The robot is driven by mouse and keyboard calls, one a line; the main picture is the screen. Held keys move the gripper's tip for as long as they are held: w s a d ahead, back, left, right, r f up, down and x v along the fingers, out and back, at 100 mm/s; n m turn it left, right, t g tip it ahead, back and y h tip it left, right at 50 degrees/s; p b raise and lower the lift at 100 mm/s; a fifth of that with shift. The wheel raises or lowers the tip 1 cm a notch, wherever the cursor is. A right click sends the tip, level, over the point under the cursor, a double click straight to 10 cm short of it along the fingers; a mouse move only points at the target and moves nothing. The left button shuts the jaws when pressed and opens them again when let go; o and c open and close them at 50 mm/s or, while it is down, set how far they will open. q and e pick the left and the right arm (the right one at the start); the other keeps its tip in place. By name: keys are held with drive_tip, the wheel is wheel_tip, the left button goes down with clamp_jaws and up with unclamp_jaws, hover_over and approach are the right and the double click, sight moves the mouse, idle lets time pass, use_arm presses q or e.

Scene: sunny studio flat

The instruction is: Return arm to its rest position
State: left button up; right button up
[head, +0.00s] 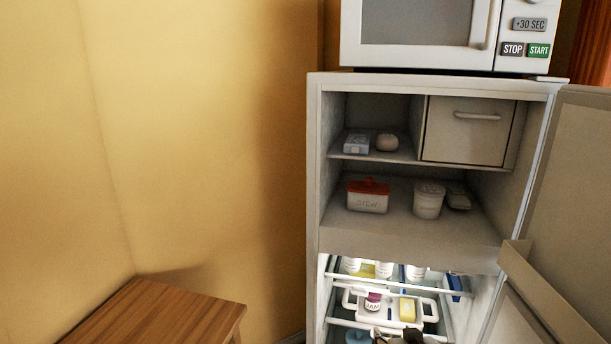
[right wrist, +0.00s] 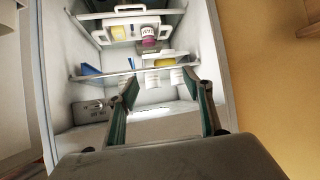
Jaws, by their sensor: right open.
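My right gripper (head: 396,337) shows only as a dark tip at the bottom edge of the head view, in front of the lower fridge compartment. In the right wrist view its two fingers (right wrist: 161,84) are spread apart with nothing between them. They point toward the inside of the open fridge (head: 313,180), whose shelf edge (right wrist: 112,75) lies ahead of them. Most of the right arm is hidden below the head view. My left gripper is not in view.
The upper fridge door (head: 575,190) and the lower door (head: 512,320) stand open on the right. A white tray (head: 430,309) holds a jam jar (head: 373,301) and a yellow item (head: 407,309). A microwave (head: 420,60) sits on top. A wooden table (head: 160,315) stands left.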

drive_tip(key=s+f+n, duration=0.1)
drive_tip(key=s+f, duration=0.5)
drive_tip(key=s, duration=0.3)
drive_tip(key=s+f+n+y, duration=0.1)
drive_tip(key=s+f, duration=0.5)
drive_tip(key=s, duration=0.4)
drive_tip(key=s+f+n+g+y, duration=0.1)
drive_tip(key=s+f, duration=0.6)
drive_tip(key=s, duration=0.3)
drive_tip(key=shift+s+n, duration=0.15)
drive_tip(key=shift+n, duration=0.25)
